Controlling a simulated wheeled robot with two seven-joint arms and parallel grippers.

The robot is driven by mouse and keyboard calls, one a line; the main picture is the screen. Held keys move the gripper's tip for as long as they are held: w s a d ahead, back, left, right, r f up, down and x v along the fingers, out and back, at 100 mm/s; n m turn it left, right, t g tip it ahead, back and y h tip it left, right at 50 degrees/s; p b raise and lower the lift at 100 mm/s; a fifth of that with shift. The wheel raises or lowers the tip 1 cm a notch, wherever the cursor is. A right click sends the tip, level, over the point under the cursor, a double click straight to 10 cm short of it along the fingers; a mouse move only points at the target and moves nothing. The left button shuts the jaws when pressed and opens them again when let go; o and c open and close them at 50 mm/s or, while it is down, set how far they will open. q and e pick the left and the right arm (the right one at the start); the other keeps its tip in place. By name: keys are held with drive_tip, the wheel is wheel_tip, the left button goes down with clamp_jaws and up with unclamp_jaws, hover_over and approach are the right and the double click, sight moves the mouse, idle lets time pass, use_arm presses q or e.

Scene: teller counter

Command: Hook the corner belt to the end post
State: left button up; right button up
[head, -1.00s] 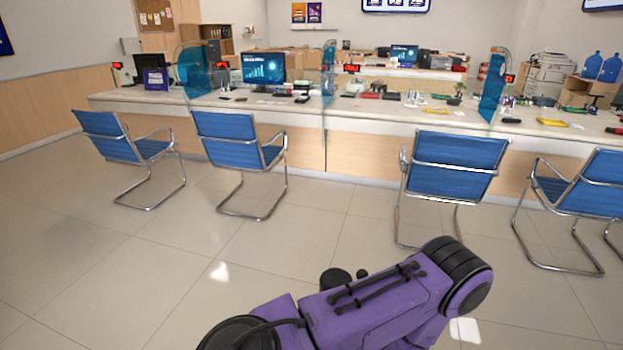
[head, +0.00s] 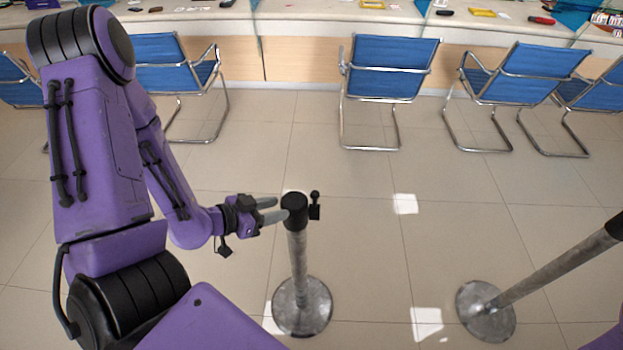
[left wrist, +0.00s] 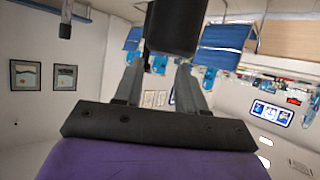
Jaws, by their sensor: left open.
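A belt post stands on the floor in front of me in the head view, with a black head (head: 295,207), a grey pole (head: 298,250) and a round grey base (head: 302,306). A small black clip (head: 315,206) sits at the right side of its head. My left gripper (head: 280,208) is open, its fingertips at the left side of the head; contact is unclear. In the left wrist view the black head (left wrist: 175,25) shows just beyond the open fingers. A second post (head: 560,270) rises at the right. I see no stretched belt. My right gripper is out of view.
Blue chairs (head: 388,68) with chrome frames stand in a row along the teller counter (head: 300,30). The tiled floor between the posts and chairs is clear. The second post's round base (head: 486,310) is at the lower right.

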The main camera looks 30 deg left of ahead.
sight(313, 199)
use_arm(q)
drive_tip(key=shift+m+h, duration=0.7)
drive_tip(key=shift+m, duration=0.1)
drive_tip(key=w+d+b, duration=0.1)
drive_tip(key=b, duration=0.1)
drive_tip(key=w+d+b, duration=0.1)
drive_tip(key=w+b, duration=0.1)
drive_tip(key=w+d+f+b, duration=0.1)
drive_tip(key=w+b, duration=0.1)
drive_tip(key=shift+w+d, duration=0.15)
drive_tip(key=shift+d, duration=0.1)
drive_tip(key=w, duration=0.1)
drive_tip(key=w+d, duration=0.2)
drive_tip(key=shift+w+f+b, duration=0.3)
drive_tip(key=shift+w+f, duration=0.05)
drive_tip(key=shift+w+d+f, duration=0.1)
drive_tip(key=shift+w+f, duration=0.1)
drive_tip(key=shift+w, duration=0.25)
drive_tip(key=shift+s, duration=0.1)
clamp_jaws()
